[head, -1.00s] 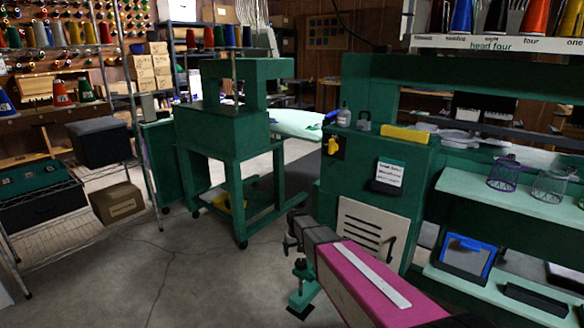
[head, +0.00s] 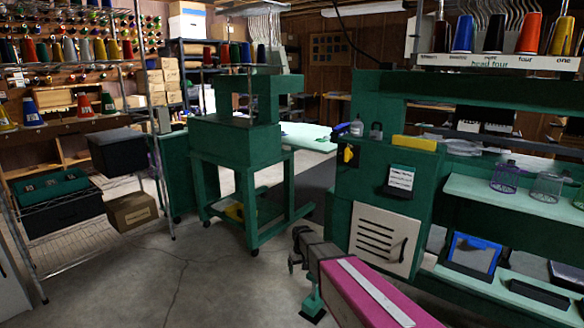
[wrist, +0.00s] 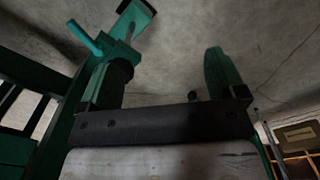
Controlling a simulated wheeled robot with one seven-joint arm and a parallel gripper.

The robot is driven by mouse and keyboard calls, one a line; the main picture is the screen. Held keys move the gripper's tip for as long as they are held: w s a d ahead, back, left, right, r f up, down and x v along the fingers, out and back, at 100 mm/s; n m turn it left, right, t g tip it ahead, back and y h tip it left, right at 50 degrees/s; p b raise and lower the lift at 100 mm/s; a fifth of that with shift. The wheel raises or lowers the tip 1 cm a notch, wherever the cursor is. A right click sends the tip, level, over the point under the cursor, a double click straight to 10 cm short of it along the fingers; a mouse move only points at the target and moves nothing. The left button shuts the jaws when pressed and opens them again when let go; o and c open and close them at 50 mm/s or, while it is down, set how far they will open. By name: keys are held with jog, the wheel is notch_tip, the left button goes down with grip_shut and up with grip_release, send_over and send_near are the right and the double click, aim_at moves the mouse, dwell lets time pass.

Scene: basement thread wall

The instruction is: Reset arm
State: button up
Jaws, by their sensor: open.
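My gripper (head: 294,252) is at the end of my pink arm link, low in the middle of the head view. It hangs above the concrete floor, in front of the green machine cabinet (head: 345,222). Nothing is held. A green foot with a black end shows just beyond the left finger in the wrist view; I cannot tell whether they touch.
A green wheeled stand (head: 236,140) is left of centre. A wire shelf (head: 80,230) with a cardboard box (head: 131,212) is at the left. Pale shelves (head: 520,200) with wire baskets are at the right. The floor (head: 170,280) at front left is clear.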

jog(key=s+d+r+m, duration=0.1)
jog(key=s+d+r, duration=0.2)
jog(key=s+d, duration=0.2)
jog(key=s+d+r+m, duration=0.1)
jog(key=s+d+r, duration=0.3)
jog(key=s, duration=0.6)
jog(key=s+d+r+m, duration=0.1)
jog(key=s+d+r, duration=0.3)
jog(key=s+d, duration=0.2)
jog(key=shift+s+m, duration=0.3)
jog(key=shift+s, duration=0.8)
